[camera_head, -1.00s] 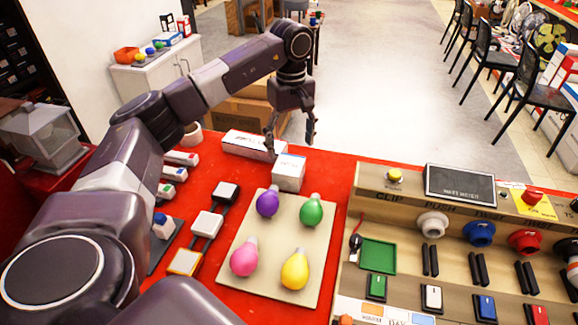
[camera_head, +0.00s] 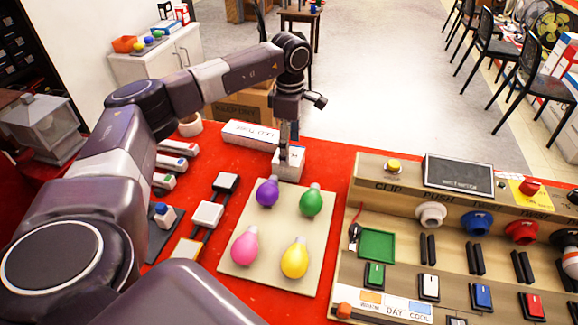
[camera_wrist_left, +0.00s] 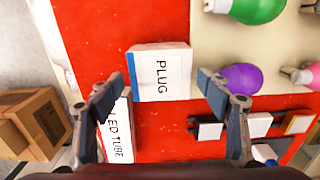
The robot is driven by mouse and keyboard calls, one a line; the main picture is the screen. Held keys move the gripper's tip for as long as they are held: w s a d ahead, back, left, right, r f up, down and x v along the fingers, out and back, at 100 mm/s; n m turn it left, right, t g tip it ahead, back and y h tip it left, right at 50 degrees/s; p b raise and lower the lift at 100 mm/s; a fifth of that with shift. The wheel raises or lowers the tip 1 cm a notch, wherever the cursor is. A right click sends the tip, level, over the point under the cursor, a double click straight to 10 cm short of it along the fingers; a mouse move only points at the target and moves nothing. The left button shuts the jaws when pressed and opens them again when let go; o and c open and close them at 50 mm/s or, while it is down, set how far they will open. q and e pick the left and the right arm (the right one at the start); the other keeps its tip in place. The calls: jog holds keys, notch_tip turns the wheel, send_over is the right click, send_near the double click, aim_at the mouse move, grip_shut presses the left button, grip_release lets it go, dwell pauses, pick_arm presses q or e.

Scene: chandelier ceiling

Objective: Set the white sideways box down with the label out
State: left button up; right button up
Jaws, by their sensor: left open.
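A small white box (camera_head: 288,168) lies on the red tabletop behind the bulb board. In the left wrist view this box (camera_wrist_left: 162,75) shows a face marked PLUG and a blue strip along one edge. A long white box marked LED TUBE (camera_head: 250,135) lies beside it, and also shows in the left wrist view (camera_wrist_left: 117,130), partly behind a finger. I cannot tell which of the two is the task's sideways box. My left gripper (camera_head: 289,135) is open above the small box. In the left wrist view its fingers (camera_wrist_left: 158,90) stand wide apart, with nothing held between them.
A beige board (camera_head: 236,268) with purple, green, pink and yellow bulbs lies nearer to me. A beige switch panel (camera_head: 345,205) stands to the right. Linked switches (camera_head: 208,214) are left of the board. Red tabletop is bare between board and panel.

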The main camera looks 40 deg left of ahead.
pick_arm(q)
notch_tip(320, 180, down, 5)
jog(key=b, duration=0.4)
jog(key=shift+a, duration=0.1)
jog(key=shift+s, duration=0.1)
jog(key=shift+r, duration=0.1)
jog(key=shift+c, duration=0.2)
jog(key=c, duration=1.1)
jog(key=shift+r, duration=0.15)
